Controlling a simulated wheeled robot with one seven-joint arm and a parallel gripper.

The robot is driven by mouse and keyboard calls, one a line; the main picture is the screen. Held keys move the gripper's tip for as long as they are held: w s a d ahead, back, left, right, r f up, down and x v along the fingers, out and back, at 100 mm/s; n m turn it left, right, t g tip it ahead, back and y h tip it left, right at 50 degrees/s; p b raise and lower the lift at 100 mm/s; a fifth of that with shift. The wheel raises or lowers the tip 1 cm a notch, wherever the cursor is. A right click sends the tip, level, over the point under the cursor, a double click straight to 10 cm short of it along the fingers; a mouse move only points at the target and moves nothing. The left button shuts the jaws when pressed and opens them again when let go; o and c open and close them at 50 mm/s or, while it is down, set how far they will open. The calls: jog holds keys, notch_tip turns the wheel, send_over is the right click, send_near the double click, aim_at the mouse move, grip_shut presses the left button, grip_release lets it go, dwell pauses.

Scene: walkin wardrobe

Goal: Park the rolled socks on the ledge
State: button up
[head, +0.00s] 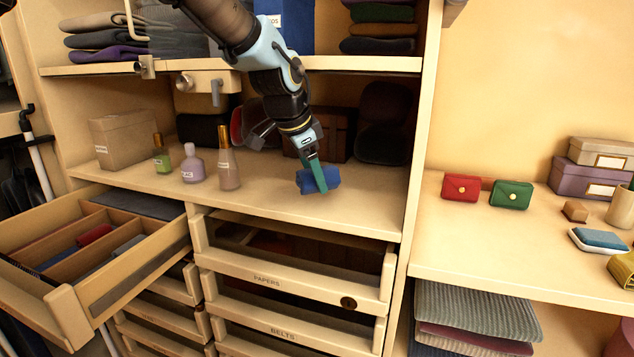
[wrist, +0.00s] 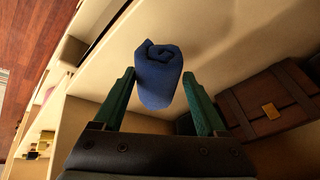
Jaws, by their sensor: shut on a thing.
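The rolled socks (head: 312,182) are a dark blue roll, over the right part of the middle shelf ledge (head: 265,200). My gripper (head: 318,180) points down at them and is shut on them. In the wrist view the socks (wrist: 159,78) sit between the two green fingers of my gripper (wrist: 160,90), with the spiral end showing. The socks are on or just above the ledge; I cannot tell whether they touch it.
A green bottle (head: 161,155), a purple bottle (head: 192,165) and a tall brown bottle (head: 228,165) stand left on the ledge. A brown case (wrist: 268,104) stands behind. An open drawer (head: 120,245) juts out at lower left. The ledge's front right is clear.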

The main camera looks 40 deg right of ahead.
jog(key=shift+w+d, duration=0.1)
jog(key=shift+d, duration=0.2)
jog(key=shift+w+d+f+p, duration=0.15)
jog(key=shift+f+p, duration=0.15)
jog(key=shift+f, duration=0.6)
jog(key=shift+s+d+f+p, duration=0.15)
jog(key=shift+f+p, duration=0.15)
jog(key=shift+f, duration=0.55)
jog(key=shift+w, duration=0.1)
jog(key=shift+f, duration=0.15)
jog(key=o, duration=1.3)
